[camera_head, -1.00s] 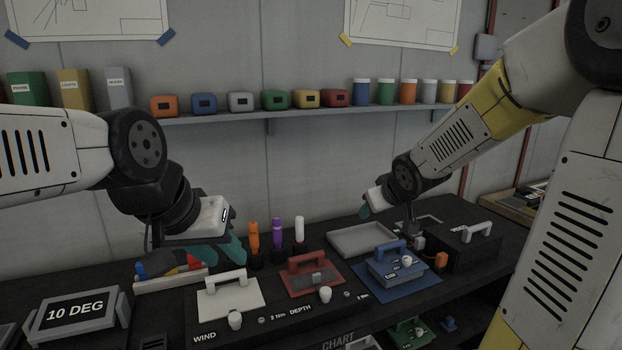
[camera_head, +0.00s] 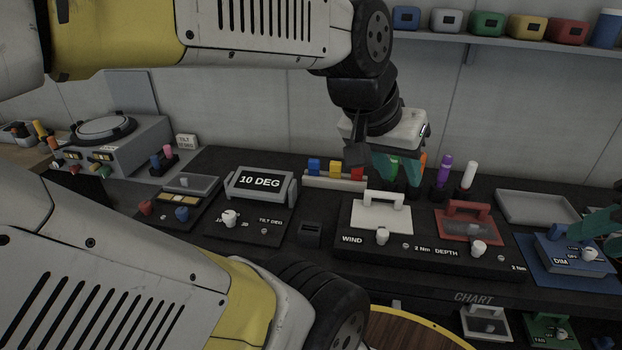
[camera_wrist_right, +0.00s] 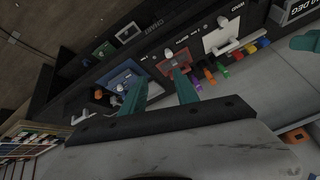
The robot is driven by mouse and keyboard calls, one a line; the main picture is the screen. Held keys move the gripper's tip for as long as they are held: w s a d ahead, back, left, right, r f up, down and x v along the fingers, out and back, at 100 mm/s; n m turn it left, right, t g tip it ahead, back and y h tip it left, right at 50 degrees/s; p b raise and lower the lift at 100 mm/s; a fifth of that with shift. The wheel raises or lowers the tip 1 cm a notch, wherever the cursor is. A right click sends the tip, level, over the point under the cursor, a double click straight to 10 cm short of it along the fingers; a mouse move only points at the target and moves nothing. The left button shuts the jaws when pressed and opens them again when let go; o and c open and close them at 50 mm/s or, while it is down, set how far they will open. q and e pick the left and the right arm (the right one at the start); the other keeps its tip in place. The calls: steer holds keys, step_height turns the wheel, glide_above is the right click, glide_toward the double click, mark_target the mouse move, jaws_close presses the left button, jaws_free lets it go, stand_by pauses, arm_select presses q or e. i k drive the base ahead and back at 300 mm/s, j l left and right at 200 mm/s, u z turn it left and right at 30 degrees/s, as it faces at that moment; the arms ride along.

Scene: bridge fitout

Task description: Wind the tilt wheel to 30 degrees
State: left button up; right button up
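A grey-framed display (camera_head: 260,184) reads "10 DEG". In front of it a dark panel (camera_head: 262,238), partly lettered "TILT DEG", carries a white knob (camera_head: 229,218). A wooden disc with a yellow rim (camera_head: 415,333) is cut off at the bottom edge; I cannot tell whether it or the knob is the tilt wheel. My left gripper (camera_head: 398,168) hangs behind the white-handled WIND panel, right of the display and apart from the knob; its finger gap is unclear. My right gripper (camera_wrist_right: 158,92) is open and empty; its teal fingers show at the head view's right edge (camera_head: 602,224).
A console with a round grey top (camera_head: 103,130) stands at left. A small sign (camera_head: 186,140) stands near it. The white WIND panel (camera_head: 375,216), red DEPTH panel (camera_head: 470,222) and blue DIM panel (camera_head: 575,250) line the bench. My arm links cover the lower left.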

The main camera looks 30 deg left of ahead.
mark_target(228, 216)
steer(key=u, duration=1.8)
